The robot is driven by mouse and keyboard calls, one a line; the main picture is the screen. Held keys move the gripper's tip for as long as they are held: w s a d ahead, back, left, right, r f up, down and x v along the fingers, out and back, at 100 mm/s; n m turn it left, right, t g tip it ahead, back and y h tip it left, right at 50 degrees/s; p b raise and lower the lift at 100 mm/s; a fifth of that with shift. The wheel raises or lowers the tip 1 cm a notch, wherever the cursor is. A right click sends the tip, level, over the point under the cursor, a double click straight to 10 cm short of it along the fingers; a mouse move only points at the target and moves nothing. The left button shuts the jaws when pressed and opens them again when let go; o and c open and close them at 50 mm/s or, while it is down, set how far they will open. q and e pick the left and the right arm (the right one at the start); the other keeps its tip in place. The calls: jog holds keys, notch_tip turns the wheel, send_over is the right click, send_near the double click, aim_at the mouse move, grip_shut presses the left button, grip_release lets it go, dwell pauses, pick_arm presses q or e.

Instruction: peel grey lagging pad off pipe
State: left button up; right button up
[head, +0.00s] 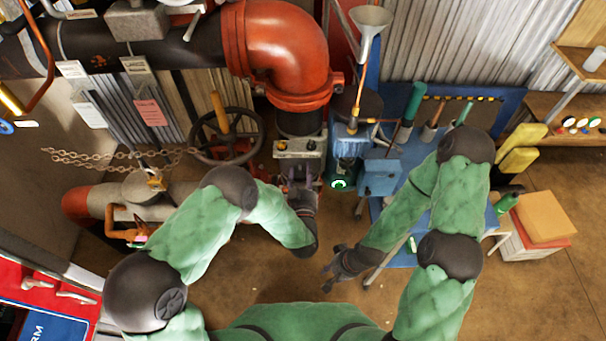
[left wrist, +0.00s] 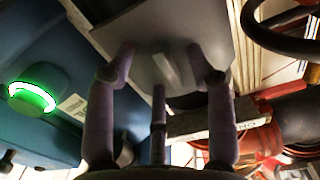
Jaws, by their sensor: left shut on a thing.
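The grey lagging pad (left wrist: 165,28) shows in the left wrist view as a smooth grey sheet in front of the fingers, with a pale strip at its middle. My left gripper (left wrist: 160,60) is shut on the pad, its fingers at either side of that strip. In the head view my left gripper (head: 302,178) is just below the pipe (head: 300,122) that drops from the red elbow. The pad cannot be made out clearly there. My right gripper (head: 330,277) is lower, apart from the pipe, with its fingers spread and nothing seen between them.
A red elbow (head: 283,45) joins the dark overhead pipe to the drop. A blue unit with a green-lit ring (head: 340,183) stands close right of my left gripper. A handwheel (head: 228,138) and chains (head: 110,160) are left. A blue bench (head: 400,255) is right. Open floor lies below.

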pick_arm(q)
jog(key=shift+w+r, duration=0.35)
jog(key=shift+r, duration=0.15)
jog(key=shift+c, duration=0.6)
jog(key=shift+s, duration=0.2)
grip_shut()
pick_arm(e)
jog(key=shift+w, duration=0.1)
pick_arm(q)
jog(key=shift+s+d+f, duration=0.1)
jog(key=shift+s+f, duration=0.15)
jog(key=shift+s, duration=0.15)
pick_arm(e)
jog(key=shift+w+r, duration=0.1)
jog(key=shift+w, duration=0.15)
